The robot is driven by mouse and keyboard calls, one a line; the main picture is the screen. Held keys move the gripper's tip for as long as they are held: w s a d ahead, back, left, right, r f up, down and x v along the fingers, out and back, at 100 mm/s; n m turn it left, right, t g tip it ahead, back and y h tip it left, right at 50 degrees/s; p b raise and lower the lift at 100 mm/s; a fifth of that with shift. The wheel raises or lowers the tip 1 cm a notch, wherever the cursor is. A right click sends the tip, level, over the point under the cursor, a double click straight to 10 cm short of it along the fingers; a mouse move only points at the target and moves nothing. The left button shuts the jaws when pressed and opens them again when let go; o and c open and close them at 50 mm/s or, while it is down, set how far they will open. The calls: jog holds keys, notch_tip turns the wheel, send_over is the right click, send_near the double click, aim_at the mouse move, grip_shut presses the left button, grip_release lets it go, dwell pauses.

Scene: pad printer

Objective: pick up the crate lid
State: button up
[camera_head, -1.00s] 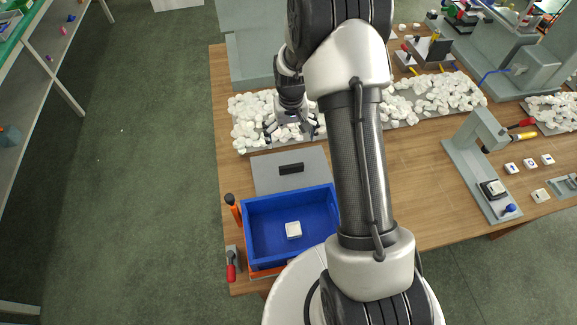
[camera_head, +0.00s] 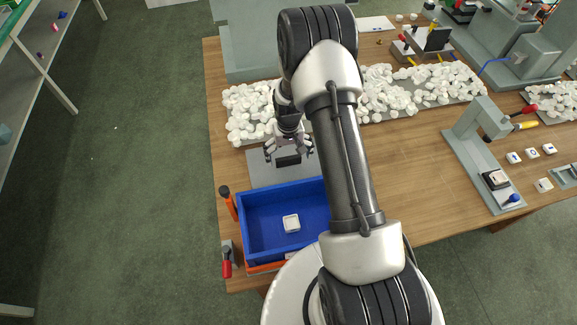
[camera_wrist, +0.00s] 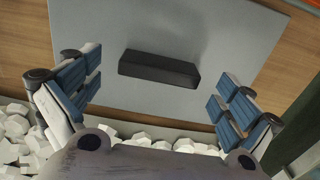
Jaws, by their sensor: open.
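The crate lid (camera_head: 262,172) is a flat grey plate lying on the wooden table, just behind the blue crate (camera_head: 252,227). A black bar-shaped handle (camera_head: 288,161) stands on it. My gripper (camera_head: 289,156) is open above the lid, with its fingers on either side of the handle in the head view. In the wrist view the lid (camera_wrist: 215,35) fills most of the picture, and the handle (camera_wrist: 158,69) lies between and ahead of the two spread blue-padded fingers of my gripper (camera_wrist: 160,92). I see no contact with the handle.
The blue crate holds one white square piece (camera_head: 291,223). White pieces (camera_head: 250,105) lie heaped behind the lid. An orange-handled tool (camera_head: 228,200) and a red-handled tool (camera_head: 227,260) are left of the crate. A grey press (camera_head: 482,150) stands on the right.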

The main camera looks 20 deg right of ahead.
notch_tip(320, 180, down, 2)
jog(key=shift+f, duration=0.25)
jog(key=shift+r, duration=0.1)
jog(key=shift+c, duration=0.3)
jog(key=c, duration=1.1)
jog(key=shift+r, duration=0.1)
jog(key=shift+c, duration=0.2)
